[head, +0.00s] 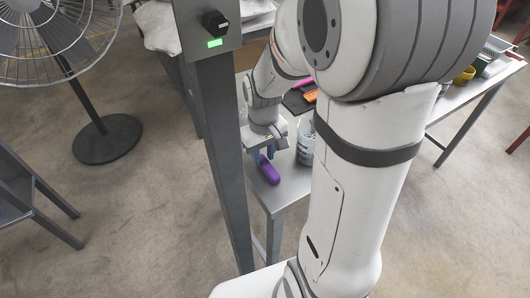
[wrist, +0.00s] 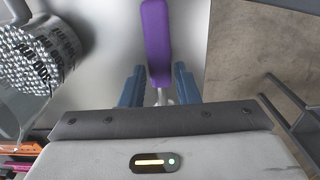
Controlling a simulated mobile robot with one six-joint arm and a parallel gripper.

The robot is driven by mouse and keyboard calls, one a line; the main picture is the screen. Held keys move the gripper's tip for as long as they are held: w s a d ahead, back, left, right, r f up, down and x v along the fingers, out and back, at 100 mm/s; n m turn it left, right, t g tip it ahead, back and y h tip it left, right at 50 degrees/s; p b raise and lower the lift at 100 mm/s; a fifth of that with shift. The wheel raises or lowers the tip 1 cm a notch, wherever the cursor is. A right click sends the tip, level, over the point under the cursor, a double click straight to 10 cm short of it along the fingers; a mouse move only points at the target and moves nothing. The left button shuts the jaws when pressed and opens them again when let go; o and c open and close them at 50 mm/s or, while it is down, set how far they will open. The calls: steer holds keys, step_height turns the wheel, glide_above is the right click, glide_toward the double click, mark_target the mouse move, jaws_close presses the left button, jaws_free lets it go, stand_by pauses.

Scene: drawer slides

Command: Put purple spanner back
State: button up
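The purple spanner (head: 267,198) lies near the edge of a grey table, with its purple handle showing in the head view. In the wrist view the purple handle (wrist: 157,40) points up the picture, and a short pale metal part shows below it between my fingers. My gripper (head: 264,154) is over the table at the spanner. In the wrist view my gripper (wrist: 160,88) has its two blue fingers apart, one on each side of the spanner, with a gap on both sides. The spanner's lower end is hidden behind my gripper body.
A patterned grey cylindrical container (head: 305,148) stands right of my gripper, close by; it also shows in the wrist view (wrist: 38,50). A dark tray (head: 297,102) with orange items lies behind. A grey post (head: 218,150) stands left of the table.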

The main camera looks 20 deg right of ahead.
mark_target(264, 161)
steer(key=shift+o, duration=0.4)
steer(key=o, duration=0.5)
steer(key=shift+r, duration=0.1)
steer(key=shift+r+p, duration=2.8)
steer(key=shift+r, duration=0.65)
steer(key=shift+s+f, duration=0.1)
